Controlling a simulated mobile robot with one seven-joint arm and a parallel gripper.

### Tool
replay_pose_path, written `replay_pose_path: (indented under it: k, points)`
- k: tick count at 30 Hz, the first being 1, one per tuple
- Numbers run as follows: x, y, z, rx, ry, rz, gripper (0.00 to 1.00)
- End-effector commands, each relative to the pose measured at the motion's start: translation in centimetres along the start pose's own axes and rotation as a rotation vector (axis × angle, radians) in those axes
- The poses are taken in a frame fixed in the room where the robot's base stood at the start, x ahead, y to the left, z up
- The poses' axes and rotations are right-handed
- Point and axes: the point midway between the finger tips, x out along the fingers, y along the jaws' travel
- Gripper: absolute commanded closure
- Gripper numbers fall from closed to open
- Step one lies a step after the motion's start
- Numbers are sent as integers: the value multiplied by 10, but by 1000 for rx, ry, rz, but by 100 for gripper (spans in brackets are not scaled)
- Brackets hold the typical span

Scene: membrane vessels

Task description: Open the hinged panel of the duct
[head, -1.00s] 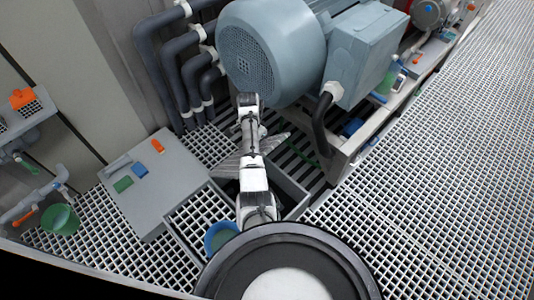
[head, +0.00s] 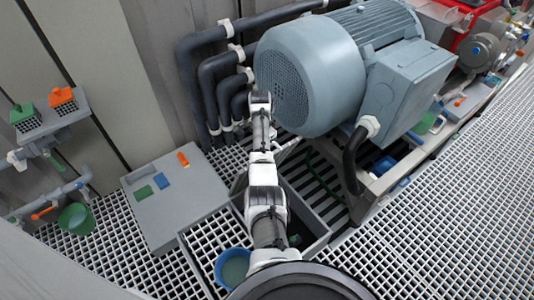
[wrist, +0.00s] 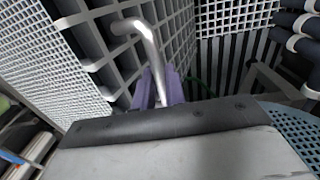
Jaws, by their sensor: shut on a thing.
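In the wrist view, the purple fingers of my gripper (wrist: 160,90) are closed around the lower part of a bent metal handle (wrist: 148,42). The handle curves over toward a grey slatted panel (wrist: 88,38), which stands at a steep angle. In the head view, an open, grey-walled box-like duct (head: 318,238) lies low in the floor beside my arm. My arm hides part of the duct and panel there, and my fingers are not clear in that view. I cannot tell the panel's exact opening angle.
A large blue-grey motor (head: 300,85) stands close on the right of my arm. Dark bent pipes (head: 207,85) run up the wall behind. A grey box (head: 180,200) and a blue bucket (head: 233,264) are on the left. Open floor grating (head: 455,200) lies at right.

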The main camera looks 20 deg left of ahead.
Motion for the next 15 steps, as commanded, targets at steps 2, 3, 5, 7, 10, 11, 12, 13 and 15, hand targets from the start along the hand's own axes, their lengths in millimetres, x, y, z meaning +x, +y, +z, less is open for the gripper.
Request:
replay_pose_path:
  k: [2, 3, 5, 7, 10, 11, 12, 13, 15]
  points:
    - [12, -10, 7, -11, -12, 11, 100]
    - [13, -14, 7, -11, -12, 15, 100]
    - [13, -20, 6, -12, -13, 23, 100]
    - [12, -27, 6, -13, -14, 34, 100]
    - [12, -36, 5, -12, -14, 50, 100]
    - [11, -38, 5, -12, -14, 55, 100]
    - [10, -41, 5, -12, -15, 63, 100]
    - [10, -42, 5, -12, -15, 69, 100]
    - [8, -46, 5, -12, -15, 81, 100]
